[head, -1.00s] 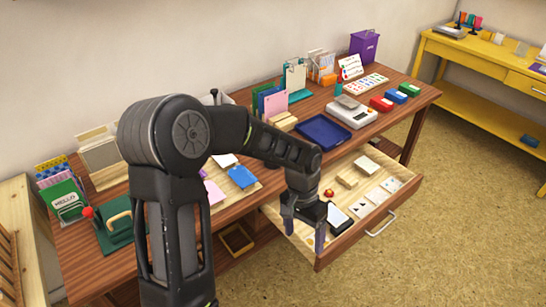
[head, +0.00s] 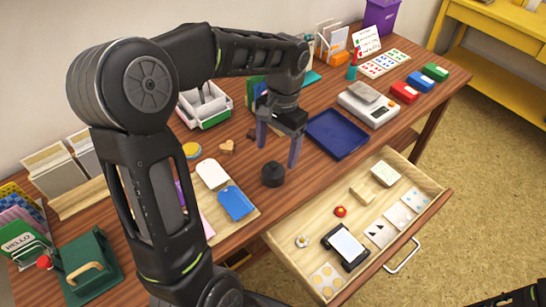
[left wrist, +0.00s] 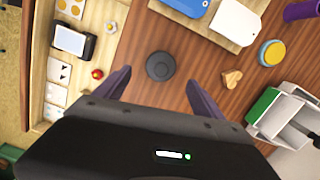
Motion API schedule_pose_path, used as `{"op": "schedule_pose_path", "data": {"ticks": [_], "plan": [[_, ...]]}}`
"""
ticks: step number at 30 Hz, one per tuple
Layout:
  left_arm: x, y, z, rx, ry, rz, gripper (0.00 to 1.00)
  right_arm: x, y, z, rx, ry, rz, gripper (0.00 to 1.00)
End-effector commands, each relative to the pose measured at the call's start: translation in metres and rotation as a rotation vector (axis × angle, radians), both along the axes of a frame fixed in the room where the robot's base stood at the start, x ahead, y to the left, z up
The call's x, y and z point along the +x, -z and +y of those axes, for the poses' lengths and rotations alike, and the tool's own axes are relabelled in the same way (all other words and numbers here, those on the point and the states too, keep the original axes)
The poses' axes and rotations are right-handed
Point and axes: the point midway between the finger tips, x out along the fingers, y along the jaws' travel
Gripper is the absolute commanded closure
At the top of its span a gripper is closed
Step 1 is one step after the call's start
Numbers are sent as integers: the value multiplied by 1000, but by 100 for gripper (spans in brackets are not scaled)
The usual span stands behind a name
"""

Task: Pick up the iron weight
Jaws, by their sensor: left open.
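The iron weight (head: 273,174) is a small, dark, round piece with a knob on top. It stands upright on the brown table near its front edge, beside the board of tags. In the left wrist view the weight (left wrist: 160,66) lies ahead of the fingers, roughly centred between them. My left gripper (head: 278,152) points down, open and empty, just behind and above the weight. Its two purple-grey fingers (left wrist: 158,82) are spread wide. I cannot tell whether they touch the table. Only a dark piece of my right side shows at the bottom right corner.
The open drawer (head: 284,254) juts out in front, holding cards, a black-framed pad and small blocks. A blue tray (head: 338,134) lies right of the gripper. A wooden heart (head: 227,147), a yellow-lidded tin (head: 192,150) and a blue tag (head: 236,203) lie left of the weight.

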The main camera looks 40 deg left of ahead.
Motion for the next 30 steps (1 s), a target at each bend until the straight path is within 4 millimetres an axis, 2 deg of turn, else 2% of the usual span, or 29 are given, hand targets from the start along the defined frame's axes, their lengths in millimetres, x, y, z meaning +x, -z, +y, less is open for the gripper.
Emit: {"op": "schedule_pose_path", "data": {"ticks": [8,16,26,30], "plan": [[0,1,0,0,0,-1,21,-1,0,0,-1,1,1,69],[-3,25,1,0,0,1,21,0,1,0,0,1,1,69],[-3,27,1,0,0,-1,21,0,1,0,0,1,1,69],[-5,39,2,-1,0,2,21,0,0,0,0,1,1,69]]}}
